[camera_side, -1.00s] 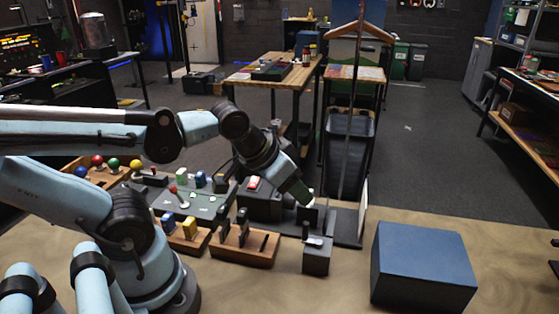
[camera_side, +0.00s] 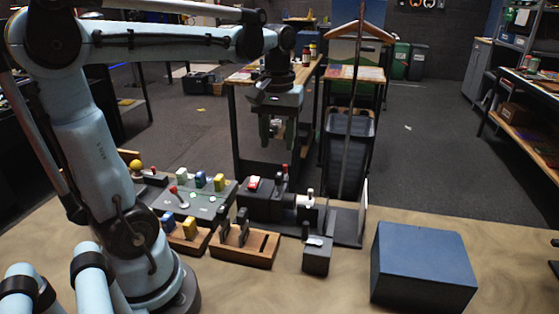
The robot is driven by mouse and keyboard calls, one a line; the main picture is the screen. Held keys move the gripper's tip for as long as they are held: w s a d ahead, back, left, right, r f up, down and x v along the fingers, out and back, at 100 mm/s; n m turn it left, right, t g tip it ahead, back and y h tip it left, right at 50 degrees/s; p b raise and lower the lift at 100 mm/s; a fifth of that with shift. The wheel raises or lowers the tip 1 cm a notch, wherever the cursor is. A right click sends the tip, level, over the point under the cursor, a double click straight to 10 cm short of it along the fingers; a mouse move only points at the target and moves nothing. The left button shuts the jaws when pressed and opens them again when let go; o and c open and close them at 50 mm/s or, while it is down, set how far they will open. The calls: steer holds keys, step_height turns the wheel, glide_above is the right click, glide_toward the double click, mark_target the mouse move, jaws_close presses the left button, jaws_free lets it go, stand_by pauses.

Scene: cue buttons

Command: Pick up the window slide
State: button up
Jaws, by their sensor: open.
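My gripper (camera_side: 276,138) points down with its fingers apart, above the dark device on the table. No held piece can be made out between the fingers. A wooden rack (camera_side: 242,252) holds upright dark plates (camera_side: 243,226) in front of the device; they look like slides, but I cannot tell which one is the window slide. The dark device (camera_side: 262,208) has a red-and-white button on top and a small upright handle at its right end.
A black box (camera_side: 316,258) and a large blue box (camera_side: 422,266) stand at the front right. A control panel (camera_side: 195,200) with coloured blocks and a red-knobbed lever is at the left. A second wooden rack (camera_side: 186,238) holds blue and yellow blocks. Bare table lies around the blue box.

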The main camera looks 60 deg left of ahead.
mark_target(279, 174)
steer(key=shift+w+f, duration=0.2)
steer(key=shift+f, duration=5.35)
steer(key=shift+c, duration=0.5)
jaws_close()
